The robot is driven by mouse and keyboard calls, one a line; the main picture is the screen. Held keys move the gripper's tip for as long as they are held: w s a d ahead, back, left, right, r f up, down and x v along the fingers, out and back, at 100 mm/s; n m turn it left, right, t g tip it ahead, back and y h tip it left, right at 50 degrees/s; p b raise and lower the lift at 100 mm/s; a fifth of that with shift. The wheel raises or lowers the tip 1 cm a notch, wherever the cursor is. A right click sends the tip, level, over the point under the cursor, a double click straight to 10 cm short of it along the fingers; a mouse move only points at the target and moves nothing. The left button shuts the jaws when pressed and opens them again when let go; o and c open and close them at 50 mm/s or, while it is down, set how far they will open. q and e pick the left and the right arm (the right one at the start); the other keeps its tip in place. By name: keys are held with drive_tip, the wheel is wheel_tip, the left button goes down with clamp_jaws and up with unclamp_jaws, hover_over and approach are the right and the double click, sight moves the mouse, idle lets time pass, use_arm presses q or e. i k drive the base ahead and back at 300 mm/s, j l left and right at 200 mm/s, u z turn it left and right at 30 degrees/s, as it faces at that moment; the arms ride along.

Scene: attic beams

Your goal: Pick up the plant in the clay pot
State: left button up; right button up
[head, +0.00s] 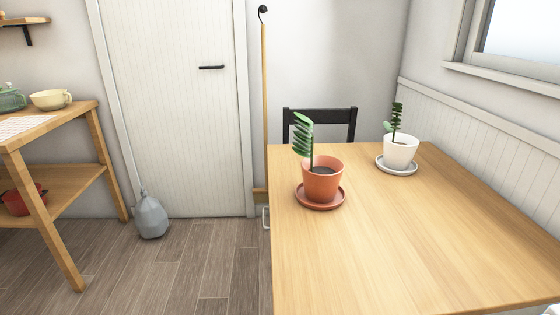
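A green-leaved plant (304,137) grows in a reddish clay pot (323,182). The pot stands upright on a matching clay saucer (319,204) near the left edge of the wooden table (410,235). A second, smaller plant (396,122) in a white pot (400,152) stands on a pale saucer (397,168) farther back and to the right. Neither of my grippers shows in the head view.
A black chair (320,112) stands behind the table. The table's front and right are mostly clear.

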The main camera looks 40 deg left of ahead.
sight(320, 189)
drive_tip(key=j+u, duration=0.1)
drive_tip(key=u, duration=0.35)
drive_tip(key=j+u, duration=0.1)
drive_tip(key=u, duration=0.3)
drive_tip(key=i, duration=0.05)
